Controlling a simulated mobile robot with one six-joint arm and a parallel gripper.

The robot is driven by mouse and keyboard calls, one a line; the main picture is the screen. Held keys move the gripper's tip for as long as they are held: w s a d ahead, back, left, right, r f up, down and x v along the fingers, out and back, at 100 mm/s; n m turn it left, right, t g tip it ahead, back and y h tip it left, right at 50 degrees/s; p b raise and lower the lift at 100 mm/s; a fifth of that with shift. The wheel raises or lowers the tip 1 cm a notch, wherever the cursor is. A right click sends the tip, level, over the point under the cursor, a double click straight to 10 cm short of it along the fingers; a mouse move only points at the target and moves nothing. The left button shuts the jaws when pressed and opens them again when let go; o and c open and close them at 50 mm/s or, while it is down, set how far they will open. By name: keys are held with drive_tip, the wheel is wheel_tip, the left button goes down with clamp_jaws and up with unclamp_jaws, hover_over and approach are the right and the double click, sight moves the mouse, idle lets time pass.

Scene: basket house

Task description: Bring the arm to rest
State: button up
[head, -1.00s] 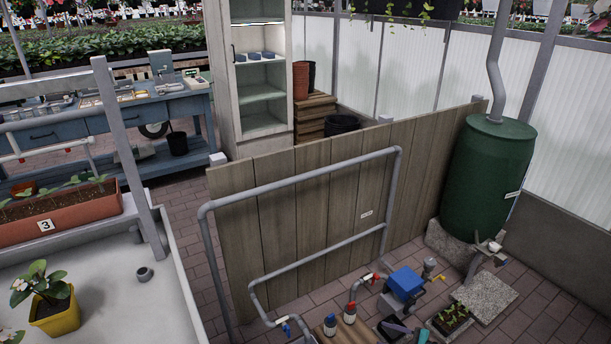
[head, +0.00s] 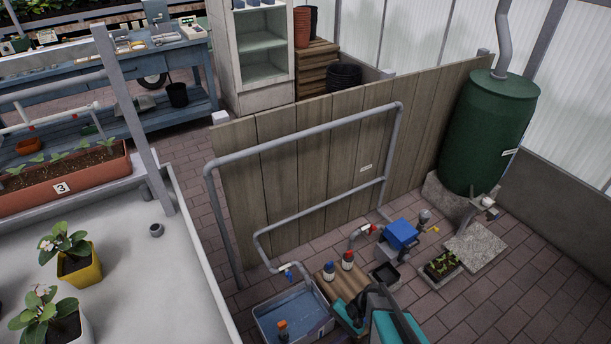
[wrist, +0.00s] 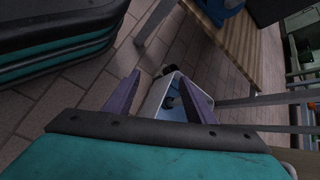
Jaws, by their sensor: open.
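My gripper (wrist: 160,92) shows in the wrist view as two purple fingers, spread apart. No object is seen clasped between them. A pale tray (wrist: 172,98) with a blue inside appears beyond and between the fingers; I cannot tell its distance from them. In the head view my teal and black arm (head: 385,318) is low at the bottom edge, folded near the tray (head: 262,322). The fingertips are hard to make out there.
A wooden stand (head: 330,287) with two small bottles, a blue pump (head: 401,234) and a seedling tray (head: 442,265) are close by. Pipes and a wooden partition (head: 310,160) stand behind. A white bench (head: 130,270) with potted plants is at left. Paving at right is open.

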drive_tip(key=s+d+r+n+g+h+p, duration=0.1)
drive_tip(key=s+d+r+n+g+h, duration=0.2)
drive_tip(key=s, duration=0.6)
drive_tip(key=s+d+r+n+t+h, duration=0.1)
drive_tip(key=s+d+r+n+h, duration=0.1)
drive_tip(key=d, duration=0.6)
drive_tip(key=s+n+h, duration=0.1)
drive_tip(key=s+h, duration=0.1)
drive_tip(key=h, duration=0.1)
drive_tip(key=shift+s+d+t+h, duration=0.15)
drive_tip(key=shift+t+h, duration=0.15)
drive_tip(key=shift+h, duration=0.1)
